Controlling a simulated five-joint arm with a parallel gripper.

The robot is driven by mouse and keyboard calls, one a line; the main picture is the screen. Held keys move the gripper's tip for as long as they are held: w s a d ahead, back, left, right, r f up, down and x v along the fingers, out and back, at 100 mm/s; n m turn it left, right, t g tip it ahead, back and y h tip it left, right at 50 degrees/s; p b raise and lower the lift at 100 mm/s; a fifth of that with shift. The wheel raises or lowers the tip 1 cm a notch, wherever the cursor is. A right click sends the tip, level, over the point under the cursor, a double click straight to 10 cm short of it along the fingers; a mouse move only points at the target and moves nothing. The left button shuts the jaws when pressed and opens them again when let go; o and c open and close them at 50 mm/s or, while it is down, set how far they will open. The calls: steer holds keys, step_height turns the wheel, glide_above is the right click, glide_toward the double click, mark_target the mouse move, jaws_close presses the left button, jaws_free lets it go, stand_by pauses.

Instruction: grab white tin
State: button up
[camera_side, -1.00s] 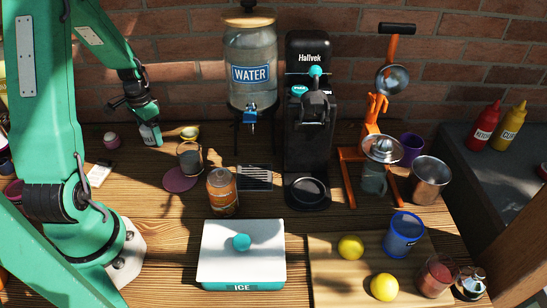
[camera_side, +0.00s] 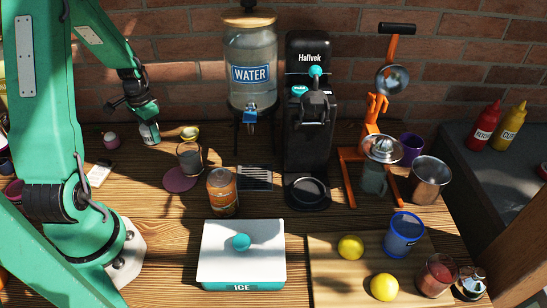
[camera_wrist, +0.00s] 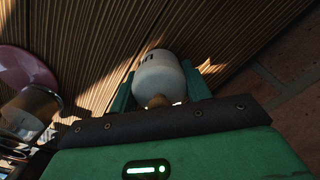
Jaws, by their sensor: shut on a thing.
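The white tin (camera_wrist: 158,75) is between the two jaws of my gripper (camera_wrist: 158,92) in the wrist view, with dark lettering on its far side. My gripper is shut on it. In the side view the tin (camera_side: 149,133) shows as a small pale shape under my gripper (camera_side: 147,118), at the back left of the table near the brick wall. I cannot tell whether its base touches the table.
A glass (camera_side: 189,157) by a pink coaster (camera_side: 180,180) is nearer the front. The water dispenser (camera_side: 251,72) stands further right.

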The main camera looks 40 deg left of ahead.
steer(key=shift+r, duration=0.55)
step_height(320, 180, up, 3)
steer(key=shift+r, duration=0.1)
steer(key=w+d+r, duration=0.3)
steer(key=d+r, duration=0.3)
steer(key=d, duration=0.5)
steer(key=shift+d+r, duration=0.2)
steer(key=shift+r, duration=0.1)
steer(key=shift+d, duration=0.1)
